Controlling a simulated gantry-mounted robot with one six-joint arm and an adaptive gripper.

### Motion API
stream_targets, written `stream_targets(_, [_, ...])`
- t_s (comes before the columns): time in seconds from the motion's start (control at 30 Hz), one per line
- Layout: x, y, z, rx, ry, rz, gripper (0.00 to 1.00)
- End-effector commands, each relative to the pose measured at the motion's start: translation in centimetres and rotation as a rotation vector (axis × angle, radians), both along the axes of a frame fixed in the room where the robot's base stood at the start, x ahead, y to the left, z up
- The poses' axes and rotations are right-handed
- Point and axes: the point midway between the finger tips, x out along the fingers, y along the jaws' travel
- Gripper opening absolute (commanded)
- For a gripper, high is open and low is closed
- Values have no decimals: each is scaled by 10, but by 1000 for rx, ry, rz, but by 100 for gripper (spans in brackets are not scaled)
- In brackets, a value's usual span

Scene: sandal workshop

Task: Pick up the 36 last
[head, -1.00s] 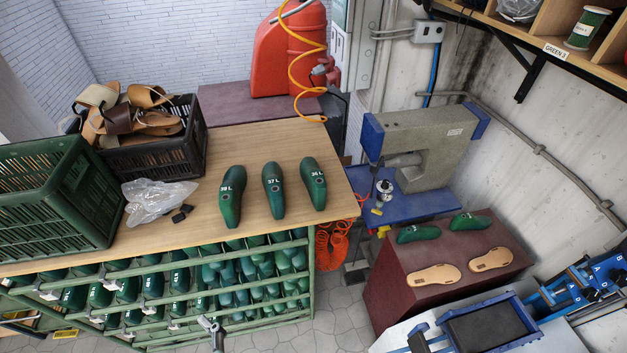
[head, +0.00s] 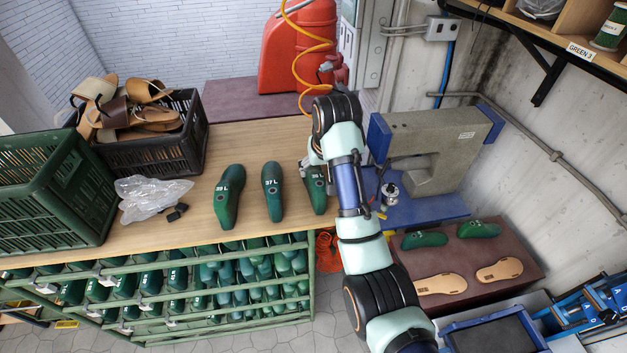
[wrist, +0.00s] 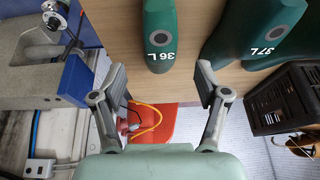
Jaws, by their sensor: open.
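The green 36 last (head: 317,190) lies at the right end of the wooden bench, partly hidden behind my arm in the head view. In the wrist view the 36 last (wrist: 165,30) shows its "36 L" mark and a grey hole. My gripper (wrist: 155,80) is open, with a finger to each side of the last's near end and nothing between the pads. In the head view my gripper (head: 310,165) is mostly hidden by my arm. The 37 last (head: 272,188) lies just left of it, and the 39 last (head: 229,195) further left.
A black crate of sandals (head: 152,155), a green crate (head: 50,200) and a plastic bag (head: 147,198) occupy the bench's left side. A sewing machine (head: 435,150) stands to the right. Bare wood (head: 240,143) lies behind the lasts.

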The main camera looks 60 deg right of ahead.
Motion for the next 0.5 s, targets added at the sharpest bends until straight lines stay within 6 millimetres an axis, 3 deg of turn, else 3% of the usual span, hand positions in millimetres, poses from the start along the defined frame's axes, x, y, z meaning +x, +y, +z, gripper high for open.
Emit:
stream_targets(0.13, [3, -2, -6, 0, 0, 1, 74])
stream_targets(0.33, [12, -12, -38, 0, 0, 1, 74])
stream_targets(0.5, [15, -15, -48, -3, -3, 1, 74])
